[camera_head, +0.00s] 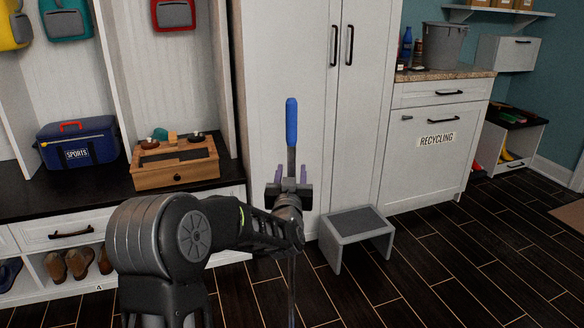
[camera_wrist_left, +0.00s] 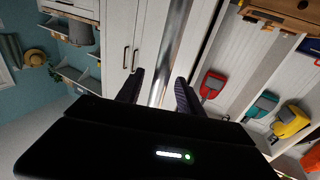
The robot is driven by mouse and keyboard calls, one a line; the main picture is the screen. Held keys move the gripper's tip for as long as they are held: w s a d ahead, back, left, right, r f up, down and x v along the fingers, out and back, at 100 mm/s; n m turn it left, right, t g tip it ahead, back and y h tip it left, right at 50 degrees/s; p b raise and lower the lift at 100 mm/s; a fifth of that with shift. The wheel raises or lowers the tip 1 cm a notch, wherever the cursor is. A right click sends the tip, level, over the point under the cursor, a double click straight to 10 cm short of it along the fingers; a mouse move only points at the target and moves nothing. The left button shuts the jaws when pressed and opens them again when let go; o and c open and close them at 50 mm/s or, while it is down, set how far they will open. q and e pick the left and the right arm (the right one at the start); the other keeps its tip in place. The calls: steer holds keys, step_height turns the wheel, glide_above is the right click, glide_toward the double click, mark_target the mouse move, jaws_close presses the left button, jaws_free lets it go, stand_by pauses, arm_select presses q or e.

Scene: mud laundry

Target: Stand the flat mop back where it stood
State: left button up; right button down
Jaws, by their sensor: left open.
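The flat mop (camera_head: 291,122) stands about upright in front of the tall white cabinet, with its blue grip on top and its grey pole below. My left gripper (camera_head: 290,176) is open at the pole, a little below the blue grip, with one purple finger on each side. In the left wrist view the metal pole (camera_wrist_left: 172,50) runs up between the spread fingers (camera_wrist_left: 160,92), with gaps visible beside it. My left wrist covers part of the pole, and the mop's lower end is out of the frame. My right gripper is not in view.
A grey step stool (camera_head: 356,224) stands on the dark floor to the right of the mop. The tall cabinet (camera_head: 265,70) is behind it. The bench at left holds a wooden box (camera_head: 170,178) and a blue sports bag (camera_head: 77,146). Floor at right is clear.

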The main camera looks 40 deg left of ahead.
arm_select(q)
steer(key=v, duration=0.4)
steer(key=shift+s+d, duration=0.15)
steer(key=shift+s, duration=0.05)
stand_by(0.9)
